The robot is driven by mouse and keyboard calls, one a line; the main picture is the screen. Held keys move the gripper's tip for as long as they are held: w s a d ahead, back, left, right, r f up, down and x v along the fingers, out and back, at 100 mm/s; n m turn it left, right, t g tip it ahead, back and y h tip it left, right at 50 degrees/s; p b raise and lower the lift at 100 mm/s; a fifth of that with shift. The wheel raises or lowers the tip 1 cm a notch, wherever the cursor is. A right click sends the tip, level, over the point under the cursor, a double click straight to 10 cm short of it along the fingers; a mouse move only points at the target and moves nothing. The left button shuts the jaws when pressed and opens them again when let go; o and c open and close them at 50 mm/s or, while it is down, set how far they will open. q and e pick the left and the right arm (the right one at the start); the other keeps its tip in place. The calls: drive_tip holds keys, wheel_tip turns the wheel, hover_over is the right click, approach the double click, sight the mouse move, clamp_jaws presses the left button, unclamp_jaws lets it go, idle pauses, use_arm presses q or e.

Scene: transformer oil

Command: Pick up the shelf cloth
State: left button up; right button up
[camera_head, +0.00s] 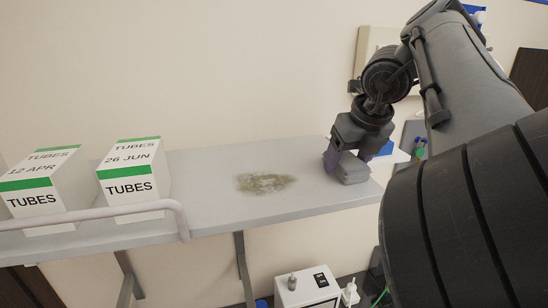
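A brownish-green stain (264,182) marks the shelf left of the cloth. My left gripper is not in view.
Two white boxes with green bands, the 12 APR tubes box (42,190) and the 26 JUN tubes box (133,178), stand at the left behind a rail (110,212). A white device (307,290) stands below the shelf. The shelf middle is clear except for the stain.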

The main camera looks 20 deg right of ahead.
sight(343, 155)
drive_tip(key=c, duration=0.4)
drive_tip(key=shift+r, duration=0.1)
drive_tip(key=shift+r, duration=0.15)
wheel_tip(343, 155, up, 4)
drive_tip(key=shift+r+p, duration=0.1)
drive_tip(key=shift+p, duration=0.4)
drive_tip(key=s+d+r+p, duration=0.1)
drive_tip(key=s+d+r, duration=0.4)
drive_tip(key=d, duration=0.5)
drive_tip(key=shift+s+d+r+p, duration=0.2)
drive_tip(key=shift+r+p, duration=0.15)
drive_tip(key=shift+r, duration=0.5)
